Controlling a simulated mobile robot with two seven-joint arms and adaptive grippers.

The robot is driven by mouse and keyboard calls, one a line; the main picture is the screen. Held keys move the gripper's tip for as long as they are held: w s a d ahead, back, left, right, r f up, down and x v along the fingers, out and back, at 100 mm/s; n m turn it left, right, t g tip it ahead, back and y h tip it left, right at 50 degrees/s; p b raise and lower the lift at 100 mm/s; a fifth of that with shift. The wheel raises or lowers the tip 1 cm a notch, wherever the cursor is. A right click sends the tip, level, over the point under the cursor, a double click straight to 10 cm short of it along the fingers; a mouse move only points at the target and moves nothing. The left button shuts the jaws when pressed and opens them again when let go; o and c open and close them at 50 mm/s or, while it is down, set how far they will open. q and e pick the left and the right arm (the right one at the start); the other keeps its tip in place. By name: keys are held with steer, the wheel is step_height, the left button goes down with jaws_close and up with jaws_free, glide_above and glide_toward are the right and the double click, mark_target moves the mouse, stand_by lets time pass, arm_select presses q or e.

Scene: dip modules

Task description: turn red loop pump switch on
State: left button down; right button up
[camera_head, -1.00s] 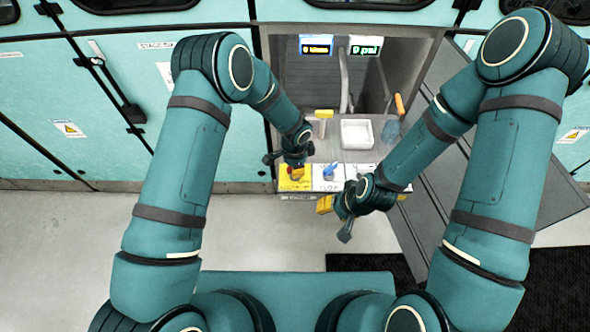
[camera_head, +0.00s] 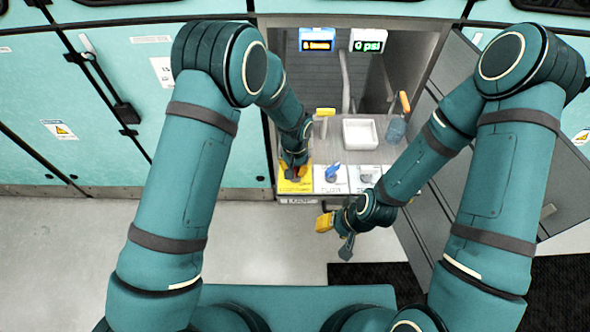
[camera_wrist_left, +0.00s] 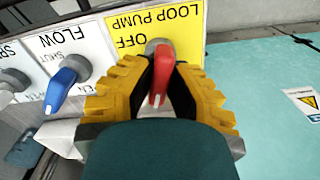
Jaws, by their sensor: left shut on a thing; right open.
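The red loop pump switch (camera_wrist_left: 157,82) stands on a yellow panel (camera_wrist_left: 182,22) lettered LOOP PUMP and OFF, upside down in the left wrist view. My left gripper (camera_head: 294,174) is shut on the red switch, with yellow ribbed fingers (camera_wrist_left: 157,68) on either side of it. In the head view, the yellow panel (camera_head: 292,187) shows around the gripper, which mostly hides the switch. The other end of the switch's label is hidden behind the fingers. My right gripper (camera_head: 336,234) is open and empty, in front of the console's front edge.
A blue FLOW switch (camera_wrist_left: 62,85) is close beside the yellow panel, with a grey knob (camera_wrist_left: 12,80) beyond it. A white tray (camera_head: 360,133) and a yellow-topped handle (camera_head: 325,114) stand behind the panels. An open cabinet door (camera_head: 470,160) is at the right.

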arm_select(q)
steer(key=shift+n+b, duration=0.3)
steer(key=shift+n, duration=1.5)
steer(key=c, duration=0.9)
jaws_free()
steer(key=shift+c, duration=0.2)
step_height(320, 180, up, 12)
